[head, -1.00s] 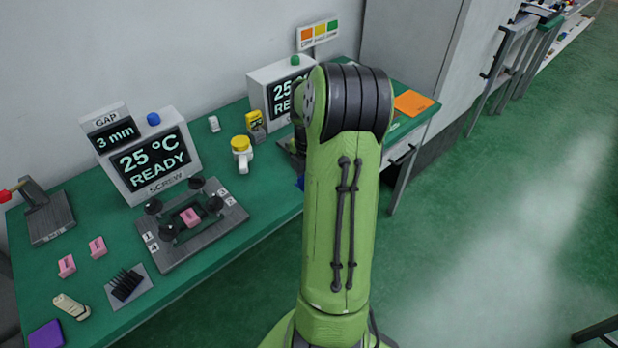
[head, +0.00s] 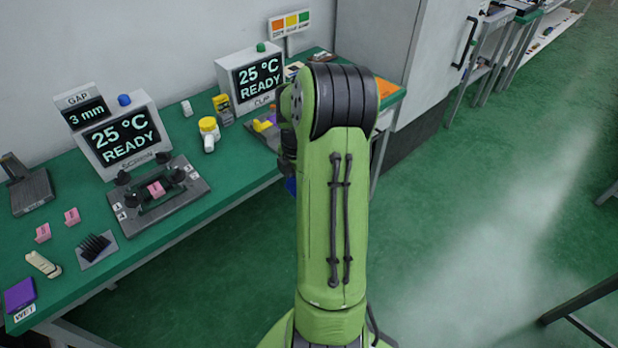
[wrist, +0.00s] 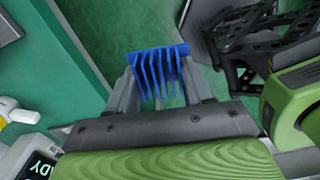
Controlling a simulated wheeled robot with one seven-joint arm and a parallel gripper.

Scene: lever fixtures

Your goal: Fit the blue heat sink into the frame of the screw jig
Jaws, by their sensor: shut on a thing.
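My gripper (wrist: 158,85) is shut on the blue heat sink (wrist: 157,66) in the wrist view, with its fins between the two fingers. In the head view my arm hides the gripper, and only a small blue patch (head: 290,186) shows beside the arm, past the table's front edge. The screw jig (head: 160,205) lies on the green table at the left, with a dark frame and several black knobs. A pink block (head: 156,188) sits in the middle of its frame. The screw station's display (head: 125,138) behind it reads 25 °C READY, with a gap of 3 mm.
Near the jig lie a black finned heat sink (head: 95,248), two pink blocks (head: 72,216), a beige tool (head: 43,264) and a purple pad (head: 19,295). A yellow-capped bottle (head: 209,134) stands right of the jig. The clip station (head: 252,80) is at the back. The floor in front is clear.

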